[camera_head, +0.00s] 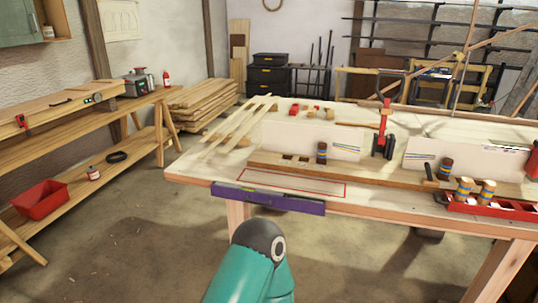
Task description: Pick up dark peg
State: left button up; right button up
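A dark brown peg with a blue band (321,153) stands upright on the long wooden board (375,176) on the workbench, near the board's middle-left. A second dark peg (445,168), also banded, stands farther right near the board's right part. Two lighter, banded pegs (463,189) stand at the red tray at the bench's right. Neither of my grippers shows in the head view. A teal link of my arm rises at the bottom centre, well in front of the bench and apart from the pegs.
A purple bar (268,199) runs along the bench's front edge, below a red-outlined rectangle (295,181) that looks empty. Pale laths (240,125) lie at the bench's left. A red clamp-like tool (385,120) stands behind the board. The red tray (510,207) lies at right.

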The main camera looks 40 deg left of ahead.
aim_at(322, 146)
jog(key=u, duration=0.5)
jog(key=i, duration=1.05)
